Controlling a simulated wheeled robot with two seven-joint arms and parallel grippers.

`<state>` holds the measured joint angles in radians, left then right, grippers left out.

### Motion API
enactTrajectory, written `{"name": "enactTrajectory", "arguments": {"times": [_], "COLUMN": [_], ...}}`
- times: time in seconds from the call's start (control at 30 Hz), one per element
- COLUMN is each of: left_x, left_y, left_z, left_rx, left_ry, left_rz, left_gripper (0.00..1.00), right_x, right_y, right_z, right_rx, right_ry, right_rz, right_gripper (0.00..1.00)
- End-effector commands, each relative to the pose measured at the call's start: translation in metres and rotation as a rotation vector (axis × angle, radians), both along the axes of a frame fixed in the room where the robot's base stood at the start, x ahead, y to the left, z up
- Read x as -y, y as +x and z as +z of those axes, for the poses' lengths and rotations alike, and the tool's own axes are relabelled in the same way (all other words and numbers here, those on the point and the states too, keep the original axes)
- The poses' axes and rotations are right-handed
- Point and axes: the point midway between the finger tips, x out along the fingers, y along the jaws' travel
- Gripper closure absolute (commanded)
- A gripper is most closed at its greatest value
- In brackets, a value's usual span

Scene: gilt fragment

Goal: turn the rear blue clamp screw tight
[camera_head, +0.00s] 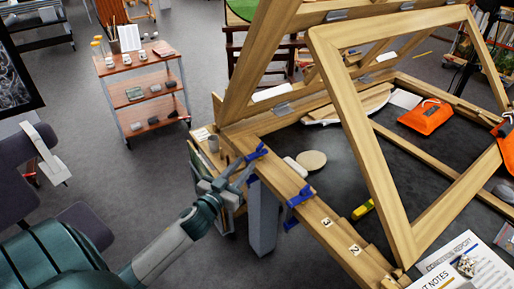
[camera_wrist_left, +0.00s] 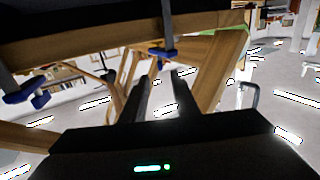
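The rear blue clamp (camera_head: 257,152) grips the left rail of the wooden frame, near its far corner. Its blue screw handle shows in the left wrist view (camera_wrist_left: 163,54), just beyond the fingertips and roughly in line with the gap between them. My left gripper (camera_head: 246,168) is beside the rail, just on the near side of this clamp. In the left wrist view its two dark fingers (camera_wrist_left: 163,76) stand apart with nothing between them. I see no contact with the handle. My right gripper is not in view.
A second blue clamp (camera_head: 299,197) sits nearer on the same rail; it also shows in the left wrist view (camera_wrist_left: 24,92). Tilted wooden frames (camera_head: 365,150) rise over the dark table. Number cards (camera_head: 327,222) lie on the rail. A shelved cart (camera_head: 142,93) stands behind left.

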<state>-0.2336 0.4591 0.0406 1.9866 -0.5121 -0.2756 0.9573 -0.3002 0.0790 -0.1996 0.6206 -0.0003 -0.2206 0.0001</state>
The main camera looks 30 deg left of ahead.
Motion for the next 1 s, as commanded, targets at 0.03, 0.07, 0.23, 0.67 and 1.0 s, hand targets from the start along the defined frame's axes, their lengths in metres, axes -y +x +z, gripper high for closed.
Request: {"name": "enactTrajectory", "arguments": {"times": [0.03, 0.07, 0.23, 0.67, 1.0], "left_x": [-0.001, -0.002, -0.004, -0.007, -0.008], "left_y": [0.009, 0.014, 0.041, 0.091, 0.095], "left_z": [0.003, 0.004, 0.004, 0.001, 0.0], "left_rx": [0.002, 0.002, 0.001, 0.0, 0.0], "left_ry": [0.002, 0.002, 0.002, 0.001, 0.001], "left_rz": [0.0, 0.001, 0.001, 0.001, 0.0], "left_gripper": [0.73, 0.73, 0.73, 0.73, 0.73], "right_x": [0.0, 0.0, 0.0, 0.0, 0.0], "right_y": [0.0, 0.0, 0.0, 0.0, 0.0], "right_z": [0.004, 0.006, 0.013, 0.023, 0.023], "right_rx": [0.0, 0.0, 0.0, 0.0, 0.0], "right_ry": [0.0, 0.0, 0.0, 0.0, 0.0], "right_rz": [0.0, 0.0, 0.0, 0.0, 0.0], "right_gripper": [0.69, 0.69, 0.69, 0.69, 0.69]}}
